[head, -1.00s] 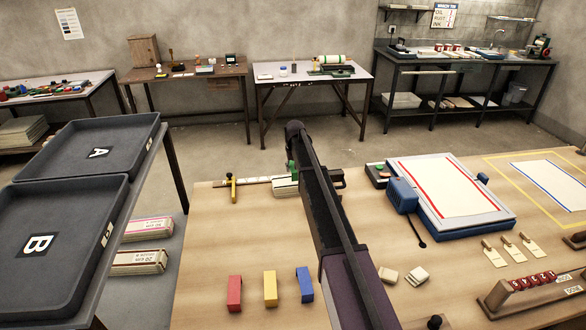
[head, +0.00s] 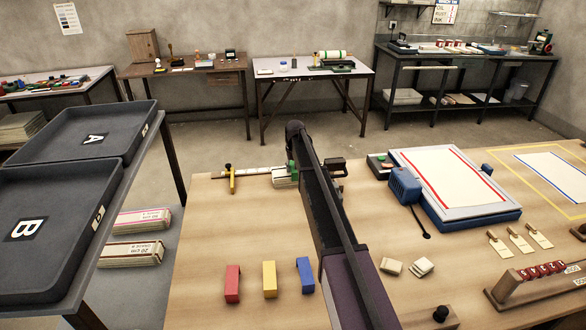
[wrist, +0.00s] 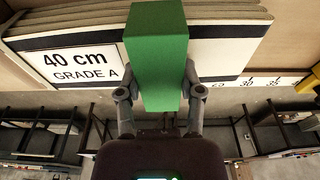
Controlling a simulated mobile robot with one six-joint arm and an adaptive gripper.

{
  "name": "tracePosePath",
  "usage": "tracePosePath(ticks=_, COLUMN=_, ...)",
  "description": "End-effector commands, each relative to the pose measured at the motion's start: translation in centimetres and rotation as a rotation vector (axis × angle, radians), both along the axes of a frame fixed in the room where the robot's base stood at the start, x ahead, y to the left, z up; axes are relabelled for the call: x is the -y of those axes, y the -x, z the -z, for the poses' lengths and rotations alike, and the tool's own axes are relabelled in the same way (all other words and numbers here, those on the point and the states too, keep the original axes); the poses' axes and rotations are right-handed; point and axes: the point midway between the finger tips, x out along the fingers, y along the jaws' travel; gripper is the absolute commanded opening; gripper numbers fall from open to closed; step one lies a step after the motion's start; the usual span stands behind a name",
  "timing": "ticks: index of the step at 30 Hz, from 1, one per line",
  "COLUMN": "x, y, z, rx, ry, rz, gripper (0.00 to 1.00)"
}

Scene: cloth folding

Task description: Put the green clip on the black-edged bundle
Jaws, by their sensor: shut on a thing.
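The green clip (wrist: 158,50) is in my gripper (wrist: 157,86), with one finger on each side of it in the wrist view. It overlaps the front of the black-edged bundle (wrist: 215,62), a pale stack with a label reading "40 cm GRADE A". I cannot tell whether the clip is around the bundle or only in front of it. In the head view, the bundle (head: 282,181) lies at the far edge of the workbench, partly hidden by my arm. A little of the green clip (head: 290,168) shows beside the arm.
Red (head: 232,284), yellow (head: 269,280) and blue (head: 305,275) clips stand on the near workbench. A yellow stop (head: 231,181) on a rule is left of the bundle. A blue-framed press (head: 455,190) stands right. Trays A (head: 125,127) and B (head: 85,250) are left.

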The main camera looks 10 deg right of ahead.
Motion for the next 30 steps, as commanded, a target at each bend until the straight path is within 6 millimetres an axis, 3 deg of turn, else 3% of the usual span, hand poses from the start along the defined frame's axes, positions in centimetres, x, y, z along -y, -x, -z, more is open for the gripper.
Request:
tracePosePath(ticks=9, x=0.0, y=0.2, z=1.6, rx=-0.005, ry=0.0, rz=0.0, gripper=0.37)
tracePosePath(ticks=16, x=0.0, y=0.3, z=2.0, rx=-0.006, ry=0.0, rz=0.0, gripper=0.59)
tracePosePath(ticks=26, x=0.0, y=0.2, z=2.0, rx=-0.005, ry=0.0, rz=0.0, gripper=0.56)
tracePosePath(ticks=27, x=0.0, y=0.2, z=2.0, rx=-0.005, ry=0.0, rz=0.0, gripper=0.95)
tracePosePath(ticks=28, x=0.0, y=0.2, z=2.0, rx=-0.004, ry=0.0, rz=0.0, gripper=1.0)
tracePosePath(ticks=30, x=0.0, y=0.2, z=1.9, rx=-0.003, ry=0.0, rz=0.0, gripper=1.0)
